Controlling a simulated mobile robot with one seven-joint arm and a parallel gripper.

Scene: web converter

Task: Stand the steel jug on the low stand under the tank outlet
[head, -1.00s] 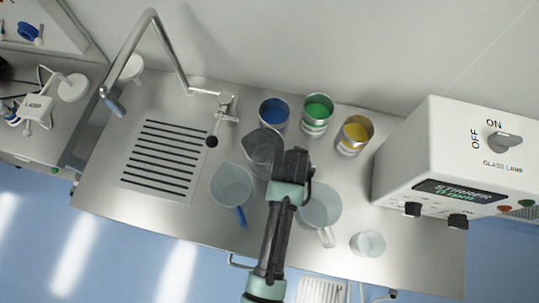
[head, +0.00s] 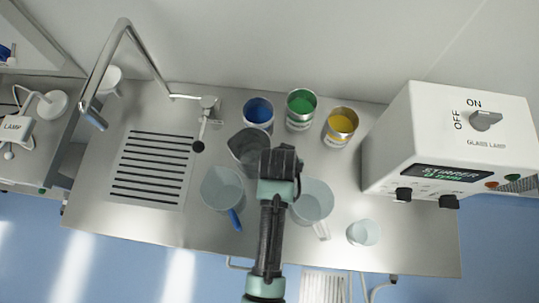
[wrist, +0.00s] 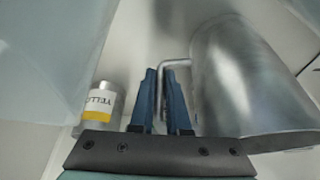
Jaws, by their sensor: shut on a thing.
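The steel jug (head: 246,148) is a grey metal vessel near the middle of the bench in the head view, partly behind my gripper (head: 279,160). In the wrist view the jug (wrist: 245,80) fills the right side and looks tilted, with its bent handle (wrist: 174,63) running between my fingers. My gripper (wrist: 166,105) is shut on that handle. I cannot tell whether the jug's base touches the bench. I cannot make out the tank outlet or the low stand in these views.
Clear jugs stand at left (head: 222,187) and right (head: 312,200) of my gripper, close to it. Blue (head: 258,112), green (head: 301,108) and yellow (head: 341,125) cans stand behind.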

